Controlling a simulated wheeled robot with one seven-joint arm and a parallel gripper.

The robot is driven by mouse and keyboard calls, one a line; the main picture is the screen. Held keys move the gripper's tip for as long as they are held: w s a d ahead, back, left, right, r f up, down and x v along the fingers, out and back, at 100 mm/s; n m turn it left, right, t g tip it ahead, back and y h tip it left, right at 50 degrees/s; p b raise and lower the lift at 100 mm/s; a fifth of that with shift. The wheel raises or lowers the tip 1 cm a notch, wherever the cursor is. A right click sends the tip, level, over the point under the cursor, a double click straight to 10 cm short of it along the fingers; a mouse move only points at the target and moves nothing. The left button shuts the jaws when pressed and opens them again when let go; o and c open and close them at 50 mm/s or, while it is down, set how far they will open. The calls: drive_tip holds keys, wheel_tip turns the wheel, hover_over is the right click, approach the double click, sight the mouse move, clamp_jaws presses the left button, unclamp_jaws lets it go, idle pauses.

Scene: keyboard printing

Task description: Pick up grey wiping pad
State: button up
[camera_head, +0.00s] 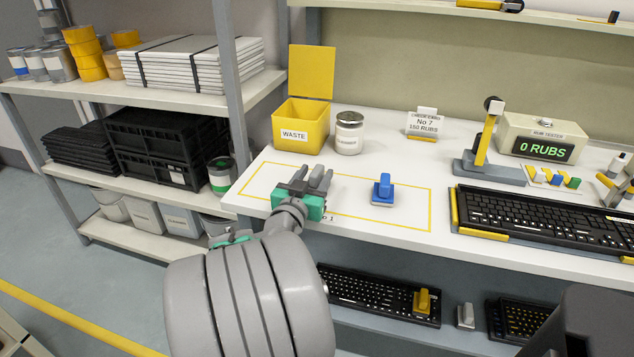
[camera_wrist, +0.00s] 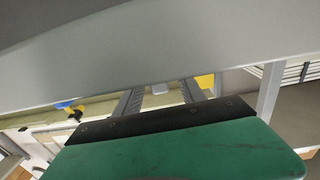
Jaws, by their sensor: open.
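My gripper (camera_head: 309,178) is open over the left part of the yellow-outlined area on the bench top. Its grey fingers and green body also show in the wrist view (camera_wrist: 160,95). A small pale grey shape (camera_wrist: 160,88) shows between the fingers there; I cannot tell what it is, and the fingers partly hide this spot in the head view. A light grey block with a handle, like a wiping pad (camera_head: 466,316), stands on the lower shelf, well to the right of and below my gripper. A blue pad with a handle (camera_head: 383,190) stands right of my gripper, apart from it.
A yellow waste bin (camera_head: 301,132) and a lidded jar (camera_head: 348,134) stand behind my gripper. A yellow pad (camera_head: 427,302) sits at a keyboard (camera_head: 375,297) on the lower shelf. Another keyboard (camera_head: 540,218) and the rub tester (camera_head: 541,140) are at the right. A shelf post (camera_head: 230,80) is close at left.

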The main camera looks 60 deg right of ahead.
drive_tip(key=shift+d, duration=0.9)
drive_tip(key=shift+w, duration=0.1)
clamp_jaws()
